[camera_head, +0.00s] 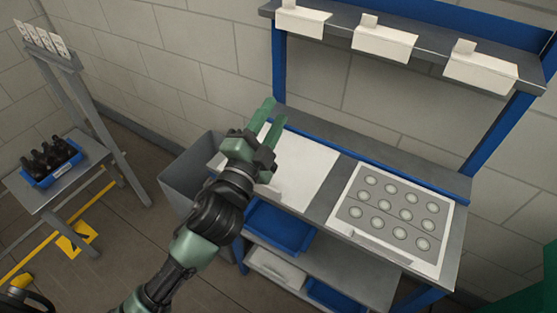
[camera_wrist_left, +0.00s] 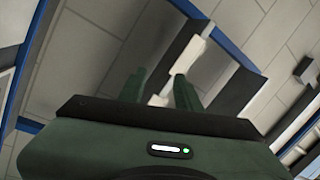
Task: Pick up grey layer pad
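A flat grey pad (camera_head: 376,219) with rows of pale round marks lies on a white sheet or tray (camera_head: 350,182) at the right of the workbench in the head view. It looks like the grey layer pad. My left gripper (camera_head: 271,110) is up and to the left of it, over the bench's left part, with its fingers apart and nothing between them. The left wrist view also shows the open fingers (camera_wrist_left: 160,84), with wall and shelf beyond; the pad is not seen there. My right gripper is not in view.
A plain white panel (camera_head: 308,165) lies on the bench's left part. A shelf (camera_head: 340,28) with white card holders runs above. Blue bins (camera_head: 277,228) sit below. A grey bin (camera_head: 184,180) stands left. Dark bottles (camera_head: 48,158) fill a blue crate on a side stand.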

